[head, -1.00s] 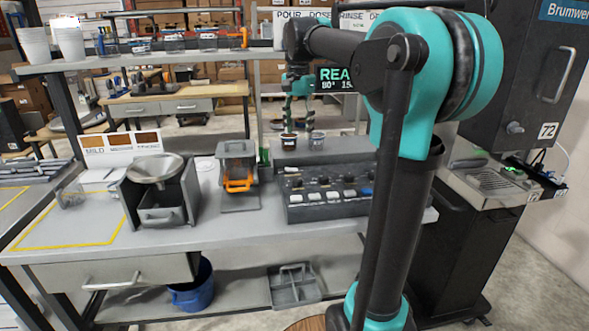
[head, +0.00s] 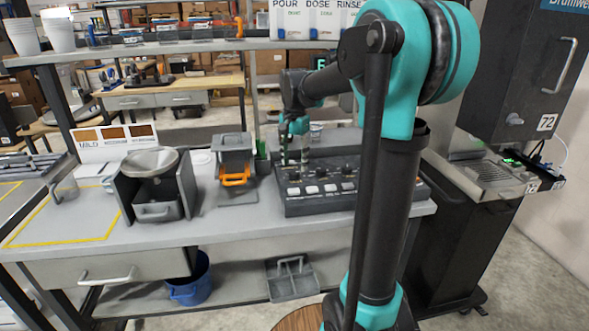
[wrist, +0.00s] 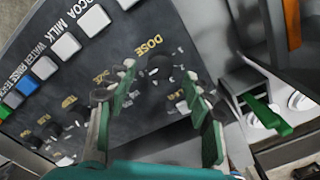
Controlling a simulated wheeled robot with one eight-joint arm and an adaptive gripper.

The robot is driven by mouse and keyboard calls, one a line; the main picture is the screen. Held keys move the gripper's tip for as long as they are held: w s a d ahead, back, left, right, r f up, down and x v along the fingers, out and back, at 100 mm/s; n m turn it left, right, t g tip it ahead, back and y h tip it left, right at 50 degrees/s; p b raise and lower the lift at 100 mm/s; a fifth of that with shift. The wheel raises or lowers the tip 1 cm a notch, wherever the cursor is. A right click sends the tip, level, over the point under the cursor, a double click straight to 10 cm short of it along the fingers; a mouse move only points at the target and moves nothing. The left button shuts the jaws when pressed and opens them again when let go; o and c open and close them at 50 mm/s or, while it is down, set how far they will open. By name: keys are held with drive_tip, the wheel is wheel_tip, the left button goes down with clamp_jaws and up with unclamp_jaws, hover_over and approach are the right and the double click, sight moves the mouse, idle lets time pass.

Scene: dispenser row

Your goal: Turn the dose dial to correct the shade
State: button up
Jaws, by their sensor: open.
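The dose dial (wrist: 160,66) is a dark round knob beside the yellow DOSE lettering on the black control panel (wrist: 110,60). In the wrist view my gripper (wrist: 160,100) is open, with one green-padded finger on each side below the dial. The dial shows between and beyond the fingertips; I cannot tell whether they touch it. In the head view my gripper (head: 294,160) points down over the left part of the control panel (head: 340,205). A card with brown shade swatches (head: 114,135) stands at the back left of the bench.
Several other knobs and a row of white buttons (wrist: 66,47) crowd the panel. A cup (head: 316,128) stands behind it. A hopper unit (head: 155,185) stands further left.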

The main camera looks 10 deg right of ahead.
sight(295, 174)
drive_tip(key=shift+f, duration=1.5)
drive_tip(key=c, duration=1.2)
